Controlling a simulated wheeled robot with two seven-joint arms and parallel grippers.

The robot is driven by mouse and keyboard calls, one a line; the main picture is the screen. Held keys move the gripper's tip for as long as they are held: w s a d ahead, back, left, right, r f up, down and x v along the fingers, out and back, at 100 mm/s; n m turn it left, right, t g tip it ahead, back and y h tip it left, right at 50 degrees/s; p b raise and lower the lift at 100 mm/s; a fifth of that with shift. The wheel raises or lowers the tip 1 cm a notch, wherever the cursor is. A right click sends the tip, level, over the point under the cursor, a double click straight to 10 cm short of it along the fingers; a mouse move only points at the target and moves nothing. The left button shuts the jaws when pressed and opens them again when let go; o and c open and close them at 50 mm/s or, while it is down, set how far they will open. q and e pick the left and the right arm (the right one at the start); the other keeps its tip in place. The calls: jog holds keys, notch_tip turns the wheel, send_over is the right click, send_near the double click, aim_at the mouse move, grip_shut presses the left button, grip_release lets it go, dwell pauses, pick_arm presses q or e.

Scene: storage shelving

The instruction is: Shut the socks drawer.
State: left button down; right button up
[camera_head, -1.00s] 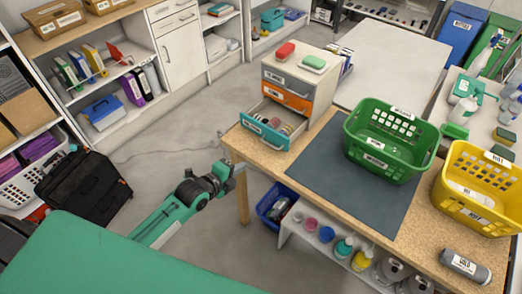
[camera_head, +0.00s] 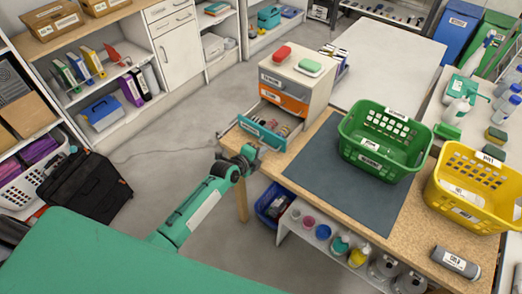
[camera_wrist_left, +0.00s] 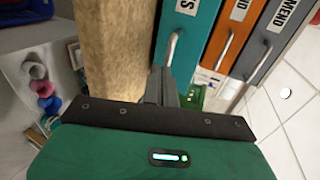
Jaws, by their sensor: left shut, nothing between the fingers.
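A small drawer unit (camera_head: 320,83) stands on the wooden worktop. Its lowest drawer, teal (camera_head: 273,141), is pulled out, with rolled items inside that look like socks. The orange drawer (camera_head: 284,97) and the grey drawer above it are closed. My left gripper (camera_head: 250,151) is shut and empty, right at the teal drawer's front. In the left wrist view, the shut fingers (camera_wrist_left: 161,84) point at the teal front (camera_wrist_left: 190,35), by the lower end of its metal handle (camera_wrist_left: 172,48). I cannot tell if they touch. My right gripper is not in view.
A red and a green-and-white item lie on the drawer unit. A blue bin (camera_head: 272,202) sits below the worktop.

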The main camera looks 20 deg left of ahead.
aim_at(283, 130)
pick_arm(q)
jog(key=shift+w, duration=0.1)
jog(key=shift+w+d+f+b, duration=0.1)
jog(key=shift+w+d+b, duration=0.05)
jog(key=shift+w+b, duration=0.15)
jog(key=w+d+b, duration=0.1)
jog(key=w+b, duration=0.1)
jog(key=w, duration=0.2)
jog(key=w+d+b, duration=0.2)
jog(key=w+b, duration=0.1)
jog(key=w, duration=0.1)
jog(key=w+d+b, duration=0.1)
jog(key=w+b, duration=0.2)
jog(key=shift+w+d+f, duration=0.15)
jog(key=shift+w, duration=0.25)
jog(key=shift+w+d+b, duration=0.1)
jog(key=shift+w+b, duration=0.2)
jog(key=shift+b, duration=0.05)
jog(key=shift+r, duration=0.45)
